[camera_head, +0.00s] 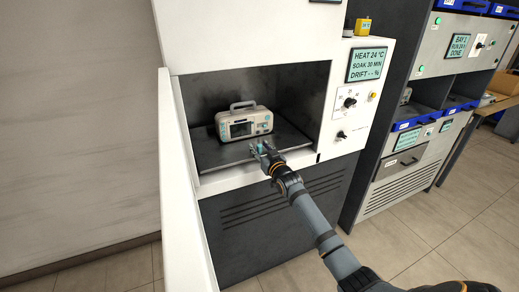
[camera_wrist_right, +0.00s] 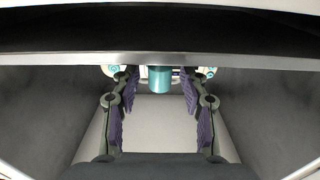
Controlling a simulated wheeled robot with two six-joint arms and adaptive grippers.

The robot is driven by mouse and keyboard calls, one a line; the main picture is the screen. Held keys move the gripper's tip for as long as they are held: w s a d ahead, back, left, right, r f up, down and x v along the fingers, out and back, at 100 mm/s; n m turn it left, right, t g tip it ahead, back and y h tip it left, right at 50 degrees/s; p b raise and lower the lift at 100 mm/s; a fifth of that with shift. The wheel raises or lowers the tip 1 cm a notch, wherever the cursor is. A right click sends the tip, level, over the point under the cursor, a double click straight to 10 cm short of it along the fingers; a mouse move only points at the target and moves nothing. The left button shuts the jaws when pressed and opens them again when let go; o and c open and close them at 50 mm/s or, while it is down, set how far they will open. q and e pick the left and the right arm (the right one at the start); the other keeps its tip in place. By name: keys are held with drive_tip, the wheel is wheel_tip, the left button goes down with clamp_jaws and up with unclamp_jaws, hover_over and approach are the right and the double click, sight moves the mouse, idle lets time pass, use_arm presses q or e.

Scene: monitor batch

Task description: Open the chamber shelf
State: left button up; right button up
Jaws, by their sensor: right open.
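The chamber shelf (camera_head: 215,157) is a dark flat plate inside the open white chamber. A grey monitor with a carry handle (camera_head: 245,124) stands upright on it. My right gripper (camera_head: 261,149) is at the front edge of the shelf, in front of the monitor. In the right wrist view, the right gripper (camera_wrist_right: 161,84) is open, with a finger on each side of a teal cylindrical handle (camera_wrist_right: 160,79). My left gripper is not in view.
The chamber's white door (camera_head: 180,180) stands open on the left. A control panel with a display (camera_head: 368,64) and knobs is right of the opening. A grey rack with blue bins (camera_head: 408,138) stands further right. Tiled floor is free in front.

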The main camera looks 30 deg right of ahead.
drive_tip(key=shift+w, duration=0.35)
clamp_jaws()
